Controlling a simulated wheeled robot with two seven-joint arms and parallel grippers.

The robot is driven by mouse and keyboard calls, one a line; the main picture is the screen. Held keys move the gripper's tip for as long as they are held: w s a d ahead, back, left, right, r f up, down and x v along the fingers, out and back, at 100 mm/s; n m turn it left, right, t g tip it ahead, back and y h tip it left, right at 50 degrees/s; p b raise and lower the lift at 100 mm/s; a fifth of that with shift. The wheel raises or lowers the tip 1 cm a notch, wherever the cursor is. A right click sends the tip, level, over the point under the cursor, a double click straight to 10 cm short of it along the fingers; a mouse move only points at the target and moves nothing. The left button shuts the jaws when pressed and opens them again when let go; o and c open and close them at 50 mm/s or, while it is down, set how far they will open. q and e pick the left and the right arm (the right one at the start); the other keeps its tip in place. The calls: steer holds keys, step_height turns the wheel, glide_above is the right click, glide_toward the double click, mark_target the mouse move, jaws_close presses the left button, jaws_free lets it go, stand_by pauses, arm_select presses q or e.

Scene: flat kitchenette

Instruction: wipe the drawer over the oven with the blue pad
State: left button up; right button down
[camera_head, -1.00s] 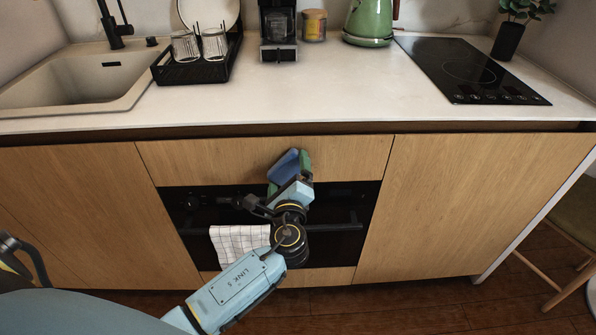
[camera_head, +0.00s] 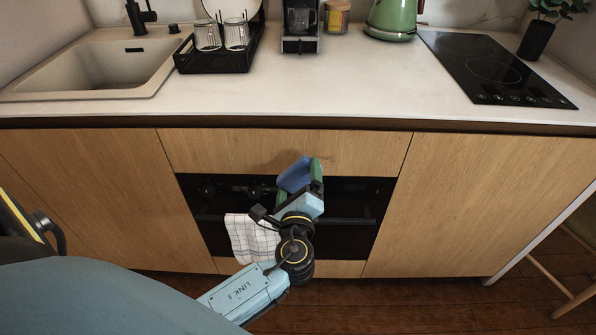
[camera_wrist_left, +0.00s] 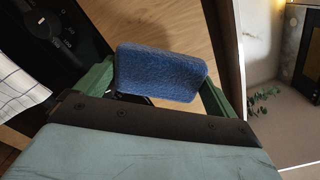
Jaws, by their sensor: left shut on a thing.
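The drawer over the oven (camera_head: 215,150) is a shut wooden front under the counter edge. A darker patch (camera_head: 268,160) shows on it, left of the pad; I cannot tell whether it is a mark or shadow. My left gripper (camera_head: 300,180) is shut on the blue pad (camera_head: 293,175), in front of the drawer's lower edge. In the left wrist view the pad (camera_wrist_left: 160,73) sits between the green fingers, with wood behind it. I cannot tell whether it touches the drawer. My right gripper is not in view.
The black oven (camera_head: 345,238) has a bar handle with a checked towel (camera_head: 252,238) hanging from it. Above are the sink (camera_head: 90,75), a dish rack (camera_head: 215,62), a coffee maker (camera_head: 300,25), a green kettle (camera_head: 392,18) and a cooktop (camera_head: 495,70). The counter's middle is clear.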

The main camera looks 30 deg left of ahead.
arm_select(q)
steer(key=shift+s+d, duration=0.3)
steer(key=shift+s, duration=0.2)
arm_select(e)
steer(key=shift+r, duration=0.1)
arm_select(q)
steer(key=shift+v, duration=1.55)
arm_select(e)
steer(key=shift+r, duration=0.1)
arm_select(q)
steer(key=w+f+b, duration=0.1)
steer(key=w, duration=0.7)
steer(key=shift+f, duration=0.35)
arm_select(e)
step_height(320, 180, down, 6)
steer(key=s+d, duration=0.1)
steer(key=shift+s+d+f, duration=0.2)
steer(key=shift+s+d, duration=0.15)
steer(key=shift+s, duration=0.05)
arm_select(q)
steer(key=shift+a, duration=0.15)
